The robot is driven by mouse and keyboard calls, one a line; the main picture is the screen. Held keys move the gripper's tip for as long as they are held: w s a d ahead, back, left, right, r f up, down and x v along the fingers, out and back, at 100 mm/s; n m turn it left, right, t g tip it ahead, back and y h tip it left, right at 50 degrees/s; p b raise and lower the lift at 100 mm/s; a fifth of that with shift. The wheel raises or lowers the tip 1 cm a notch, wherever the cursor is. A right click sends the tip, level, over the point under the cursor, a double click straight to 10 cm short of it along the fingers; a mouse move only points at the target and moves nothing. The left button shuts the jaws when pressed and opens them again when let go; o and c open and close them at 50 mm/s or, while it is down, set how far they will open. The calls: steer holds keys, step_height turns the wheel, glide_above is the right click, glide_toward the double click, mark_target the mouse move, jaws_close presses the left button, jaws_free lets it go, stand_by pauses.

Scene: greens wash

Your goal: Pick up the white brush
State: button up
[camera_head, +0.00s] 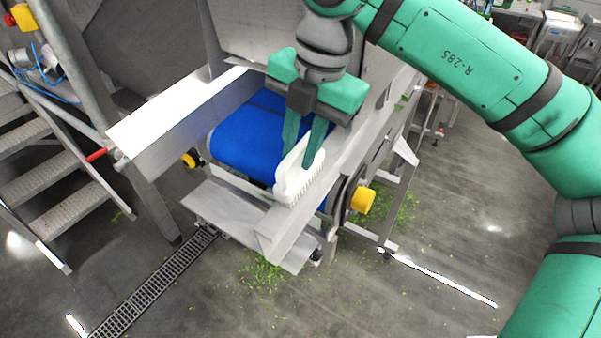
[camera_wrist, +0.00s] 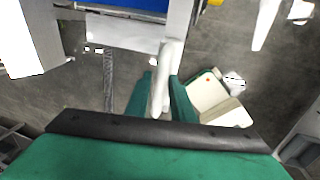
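The white brush (camera_head: 287,183) is at the front end of the conveyor, over the flat metal side rail (camera_head: 276,233). Its bristles show along its lower right edge. My gripper (camera_head: 298,160) points down with one green finger on each side of the brush; the near finger covers part of it. In the wrist view the brush (camera_wrist: 166,75) runs lengthwise between the two fingers (camera_wrist: 160,98), with no clear gap on either side. The gripper looks shut on it. I cannot tell whether the brush still touches the rail.
The blue conveyor belt (camera_head: 243,143) lies left of the brush, inside metal walls. Metal steps (camera_head: 58,205) stand at the left. Green scraps (camera_head: 262,277) lie on the floor by a drain grate (camera_head: 150,290). Open floor lies in front.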

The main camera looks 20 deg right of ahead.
jaws_close()
steer(key=shift+r, duration=0.1)
step_height(320, 180, up, 10)
steer(key=shift+f, duration=0.1)
stand_by(0.4)
steer(key=c, duration=0.5)
jaws_free()
jaws_close()
